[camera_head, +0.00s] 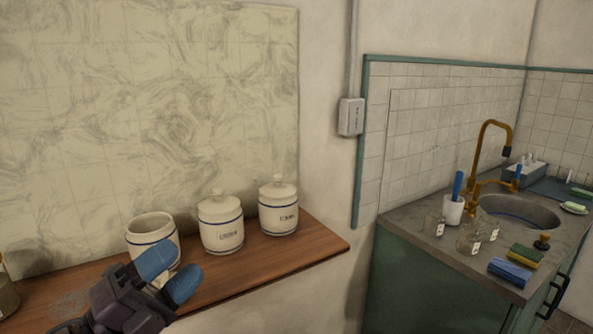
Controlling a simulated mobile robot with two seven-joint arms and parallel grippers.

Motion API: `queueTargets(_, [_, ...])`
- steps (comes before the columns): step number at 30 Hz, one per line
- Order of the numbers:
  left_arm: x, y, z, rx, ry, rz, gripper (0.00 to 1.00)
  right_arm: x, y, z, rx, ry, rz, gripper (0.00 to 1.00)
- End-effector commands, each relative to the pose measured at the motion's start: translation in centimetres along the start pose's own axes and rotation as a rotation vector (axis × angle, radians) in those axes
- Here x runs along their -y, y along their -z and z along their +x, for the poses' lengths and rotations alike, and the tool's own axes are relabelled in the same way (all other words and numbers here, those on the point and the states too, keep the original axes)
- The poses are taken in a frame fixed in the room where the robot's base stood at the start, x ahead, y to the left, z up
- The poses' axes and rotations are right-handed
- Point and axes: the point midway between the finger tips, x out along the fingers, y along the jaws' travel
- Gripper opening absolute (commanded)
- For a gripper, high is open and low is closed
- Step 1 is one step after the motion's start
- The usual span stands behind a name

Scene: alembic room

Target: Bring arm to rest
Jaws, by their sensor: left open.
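My left gripper (168,274) is at the lower left, in front of the wooden shelf (275,262). Its two blue fingertips are apart, and I see nothing held between them. Just behind the fingers stands a white jar with a blue band and no lid (152,232); the gripper overlaps its lower part. I cannot tell whether they touch. My right gripper is not in view.
Two lidded white jars (220,224) (278,208) stand further right on the shelf. A jar's edge (7,295) shows at far left. At right, a counter (405,250) holds a sink (520,212), brass tap (489,150), small glasses, sponge and blue cloth.

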Motion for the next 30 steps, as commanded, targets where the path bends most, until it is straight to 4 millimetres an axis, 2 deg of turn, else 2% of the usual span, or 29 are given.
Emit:
queueTargets(3, [-1.5, -2.5, -2.2, 0.26, -0.006, -0.17, 0.56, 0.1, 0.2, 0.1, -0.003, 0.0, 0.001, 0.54])
queueTargets(7, [-3.8, -4.8, -5.6, 0.538, -0.035, -0.347, 0.56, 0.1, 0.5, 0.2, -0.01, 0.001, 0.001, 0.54])
queueTargets(11, [-6.8, -5.9, -10.0, 0.813, -0.087, -0.523, 0.56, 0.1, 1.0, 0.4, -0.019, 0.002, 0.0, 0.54])
queueTargets(14, [-9.3, -5.8, -13.8, 1.022, -0.141, -0.658, 0.56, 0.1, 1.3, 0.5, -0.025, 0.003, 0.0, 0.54])
queueTargets(17, [-11.8, -4.8, -17.9, 1.227, -0.208, -0.79, 0.56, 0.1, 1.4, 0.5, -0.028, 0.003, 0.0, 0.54])
queueTargets(22, [-15.2, -1.1, -24.4, 1.547, -0.343, -1.005, 0.56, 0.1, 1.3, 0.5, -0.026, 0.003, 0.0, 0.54])
queueTargets(24, [-16.1, 0.4, -26.3, 1.642, -0.392, -1.069, 0.56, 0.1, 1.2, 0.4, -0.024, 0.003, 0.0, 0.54])
queueTargets(30, [-17.3, 4.3, -29.9, 1.828, -0.507, -1.202, 0.56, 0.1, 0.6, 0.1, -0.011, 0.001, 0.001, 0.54])
